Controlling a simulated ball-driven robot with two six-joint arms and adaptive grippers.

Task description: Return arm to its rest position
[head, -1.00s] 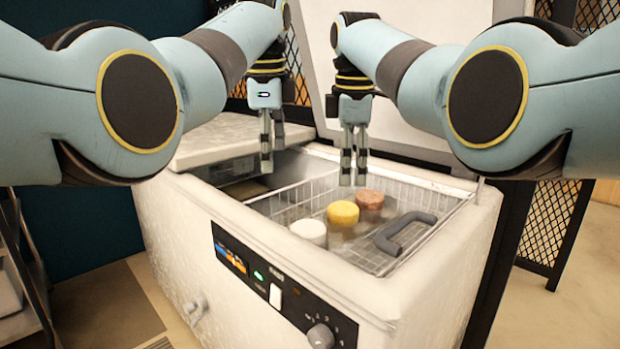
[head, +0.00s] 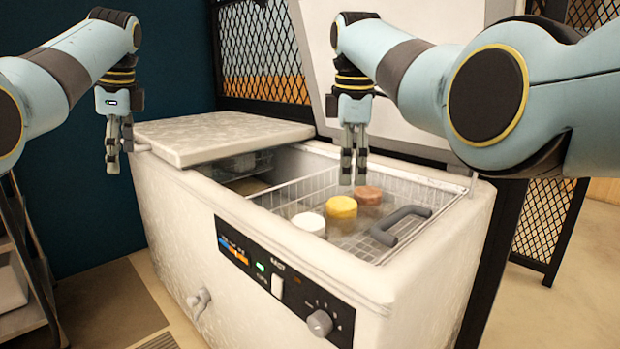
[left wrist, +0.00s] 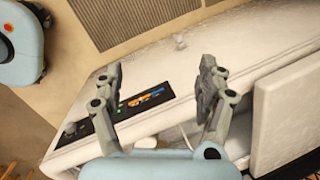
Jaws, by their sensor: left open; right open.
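My left gripper (head: 119,160) hangs pointing down at the left of the chest freezer (head: 262,240), beside its closed lid section and clear of it. In the left wrist view my left gripper (left wrist: 160,85) is open and empty, with the freezer (left wrist: 70,158) beyond its fingers. My right gripper (head: 353,178) points down over the freezer's open side, just above the wire basket (head: 290,192). It is open, and nothing shows between its fingers.
In the basket are a white tub (head: 309,222), a yellow tub (head: 342,207) and a reddish-brown tub (head: 368,195). A grey handle (head: 400,226) lies at the basket's right. The flat lid (head: 215,134) covers the freezer's left part. A shelf rack (head: 25,285) stands at the far left.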

